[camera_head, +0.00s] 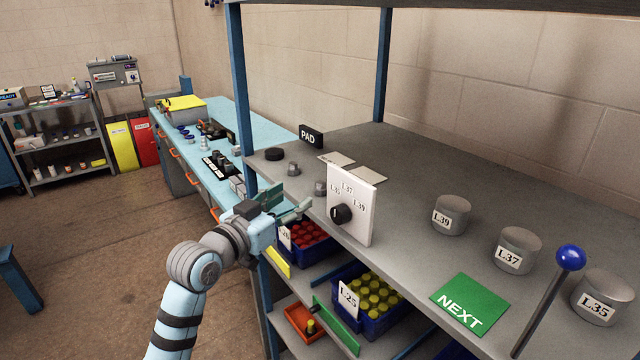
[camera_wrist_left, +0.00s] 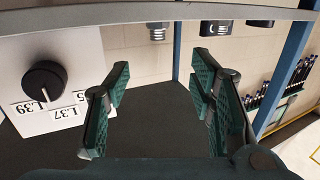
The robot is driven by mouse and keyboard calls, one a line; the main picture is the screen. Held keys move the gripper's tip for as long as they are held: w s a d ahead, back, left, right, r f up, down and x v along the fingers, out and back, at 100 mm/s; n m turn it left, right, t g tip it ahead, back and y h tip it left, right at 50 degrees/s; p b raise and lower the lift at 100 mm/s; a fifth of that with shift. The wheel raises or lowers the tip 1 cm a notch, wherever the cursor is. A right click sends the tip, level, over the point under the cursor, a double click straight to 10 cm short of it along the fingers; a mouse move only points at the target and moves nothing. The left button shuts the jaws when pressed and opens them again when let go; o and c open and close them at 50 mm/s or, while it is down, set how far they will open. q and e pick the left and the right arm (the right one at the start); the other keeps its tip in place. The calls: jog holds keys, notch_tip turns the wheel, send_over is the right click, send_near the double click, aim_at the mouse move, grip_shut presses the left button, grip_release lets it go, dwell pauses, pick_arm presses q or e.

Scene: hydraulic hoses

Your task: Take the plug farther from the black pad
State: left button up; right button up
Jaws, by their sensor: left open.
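The black pad (camera_head: 275,154) is a flat dark disc at the far left of the grey shelf top. Two small grey plugs stand near it. The nearer plug (camera_head: 293,169) is close to the pad, and the farther plug (camera_head: 320,188) is beside the white dial panel. In the left wrist view, which is upside down, the farther plug (camera_wrist_left: 157,31) and nearer plug (camera_wrist_left: 214,26) show at the top. My left gripper (camera_head: 287,204) is open and empty, just off the shelf's front edge, apart from both plugs. Its open fingers (camera_wrist_left: 160,78) also show in the wrist view. My right gripper is out of view.
The white panel (camera_head: 363,210) with a black knob stands right of the farther plug. A blue post (camera_head: 238,95) rises left of the pad. Grey cylinders (camera_head: 451,214), a green mat (camera_head: 469,303) and a blue-ball lever (camera_head: 570,257) are at right. Bins sit below.

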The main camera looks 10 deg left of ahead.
aim_at(319, 183)
pick_arm(q)
jog(key=x, duration=0.5)
jog(key=p+x, duration=0.1)
jog(key=x, duration=0.5)
jog(key=shift+d+f, duration=0.2)
jog(key=shift+d, duration=0.05)
jog(key=shift+w+d+f, duration=0.1)
jog(key=shift+w+f, duration=0.05)
jog(key=shift+w, duration=0.3)
jog(key=shift+s, duration=0.1)
grip_shut()
